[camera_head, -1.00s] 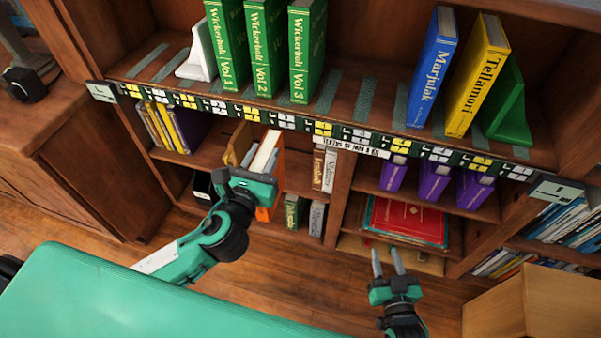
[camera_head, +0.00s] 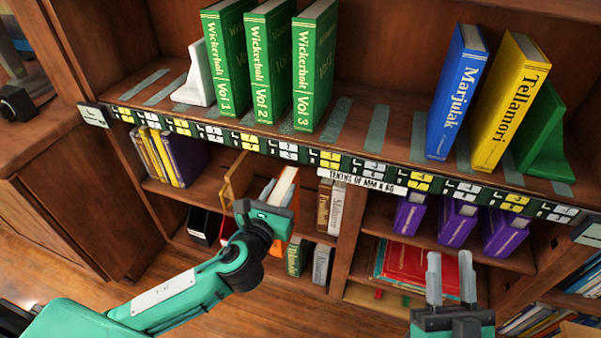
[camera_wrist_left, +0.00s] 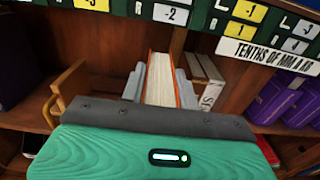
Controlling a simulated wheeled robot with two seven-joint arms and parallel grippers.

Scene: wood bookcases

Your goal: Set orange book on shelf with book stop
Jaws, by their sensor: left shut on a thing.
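The orange book (camera_head: 286,187), pages facing me, is upright in the middle shelf bay of the bookcase. It also shows in the left wrist view (camera_wrist_left: 160,80), between the fingers. My left gripper (camera_head: 277,203) is shut on it; its body hides the book's lower part in the head view. A wooden book stop (camera_head: 237,178) stands just left of the book; it also shows in the left wrist view (camera_wrist_left: 69,92). Whether the book touches the shelf is hidden. My right gripper (camera_head: 450,281) is open and empty, in front of the lower right bay.
The top shelf holds green books (camera_head: 269,65), a blue book (camera_head: 457,95), a yellow book (camera_head: 510,100), and white (camera_head: 198,77) and green (camera_head: 543,135) bookends. Beige and white books (camera_head: 329,205) stand right of the orange book. Purple books (camera_head: 457,222) fill the right bay.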

